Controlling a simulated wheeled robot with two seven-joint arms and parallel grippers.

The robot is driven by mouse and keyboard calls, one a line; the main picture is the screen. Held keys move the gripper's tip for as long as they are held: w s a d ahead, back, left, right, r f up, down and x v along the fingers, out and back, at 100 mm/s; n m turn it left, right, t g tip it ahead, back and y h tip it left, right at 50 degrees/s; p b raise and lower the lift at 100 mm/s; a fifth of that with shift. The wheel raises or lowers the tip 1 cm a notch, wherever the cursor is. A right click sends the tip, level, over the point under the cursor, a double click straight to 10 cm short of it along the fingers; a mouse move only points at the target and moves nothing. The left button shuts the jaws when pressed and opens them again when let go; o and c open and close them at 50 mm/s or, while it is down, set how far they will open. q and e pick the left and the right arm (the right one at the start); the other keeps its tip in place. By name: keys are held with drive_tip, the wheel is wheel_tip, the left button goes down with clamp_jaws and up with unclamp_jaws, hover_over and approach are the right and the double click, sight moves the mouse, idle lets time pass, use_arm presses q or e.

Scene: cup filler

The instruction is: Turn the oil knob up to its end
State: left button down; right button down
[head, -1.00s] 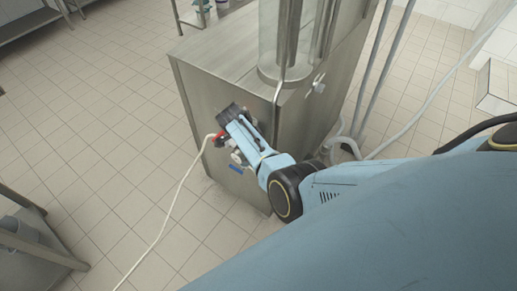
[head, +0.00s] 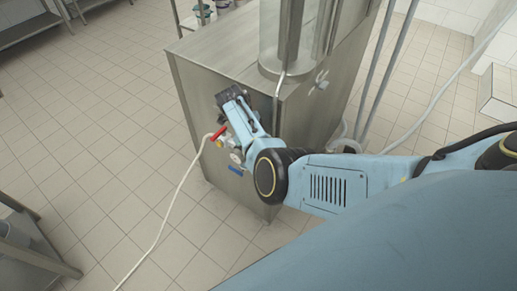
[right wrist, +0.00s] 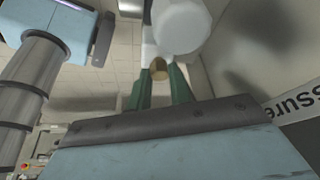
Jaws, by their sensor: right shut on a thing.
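The steel filler machine (head: 190,85) stands in the middle of the head view. My right gripper (head: 226,97) is at the upper part of its front panel and hides what it holds there. In the right wrist view my right gripper (right wrist: 160,80) has its two green fingers closed on a small brass-coloured piece, which I take for the oil knob (right wrist: 158,67). A white rounded part (right wrist: 181,25) is just beyond the fingers. The knob's turn angle cannot be read. My left gripper is not in view.
Below my right gripper, the panel carries a red handle (head: 218,132) and a blue handle (head: 236,170). A pale hose (head: 178,195) runs from the panel to the floor. Part of a printed label (right wrist: 293,104) shows at the right wrist view's edge.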

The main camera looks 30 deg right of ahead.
idle(0.4)
drive_tip(key=c, duration=1.3)
unclamp_jaws()
drive_tip(key=p+v, duration=0.1)
drive_tip(key=v, duration=1.2)
drive_tip(key=shift+r, duration=0.2)
